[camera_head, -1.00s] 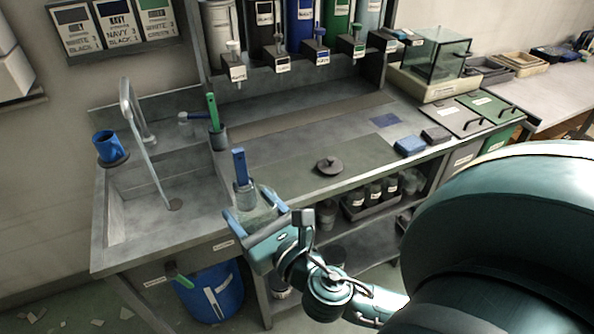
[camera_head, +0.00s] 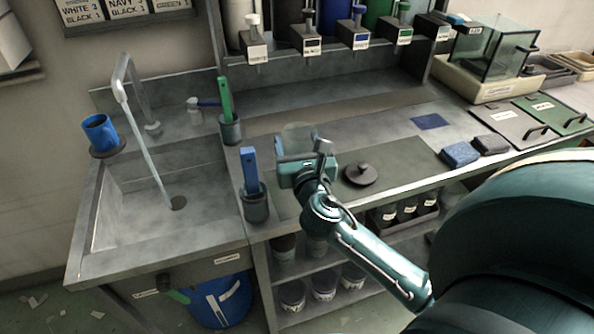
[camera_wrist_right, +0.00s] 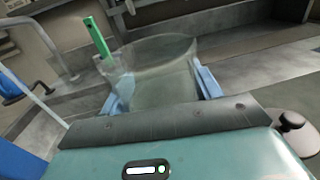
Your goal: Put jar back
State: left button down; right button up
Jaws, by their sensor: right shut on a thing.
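A clear, see-through jar (camera_head: 297,132) is between the fingers of my right gripper (camera_head: 298,146), over the counter. In the right wrist view the jar (camera_wrist_right: 160,75) fills the space between the two light-blue fingers (camera_wrist_right: 161,92), which press on its sides. It looks empty. I cannot tell whether its base touches the counter. A dark round lid with a knob (camera_head: 361,174) lies on the counter just right of my right gripper; its knob shows at the right edge of the wrist view (camera_wrist_right: 292,121). My left gripper is not in view.
A holder with a blue-handled tool (camera_head: 256,208) stands left of the gripper, and one with a green-handled tool (camera_head: 230,128) behind it. The sink (camera_head: 150,205) is at left. Dispensers line the back. Blue and grey cloths (camera_head: 460,154) lie at right.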

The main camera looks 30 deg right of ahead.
notch_tip(320, 180, down, 2)
jog(key=shift+f, duration=0.1)
notch_tip(320, 180, down, 3)
jog(key=shift+f+b, duration=0.1)
jog(key=shift+b, duration=0.75)
jog(key=shift+f, duration=0.2)
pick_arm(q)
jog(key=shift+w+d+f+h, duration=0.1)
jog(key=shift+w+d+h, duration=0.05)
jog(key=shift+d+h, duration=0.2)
pick_arm(e)
jog(key=shift+f, duration=0.1)
jog(key=o, duration=1.2)
jog(key=shift+c, duration=0.2)
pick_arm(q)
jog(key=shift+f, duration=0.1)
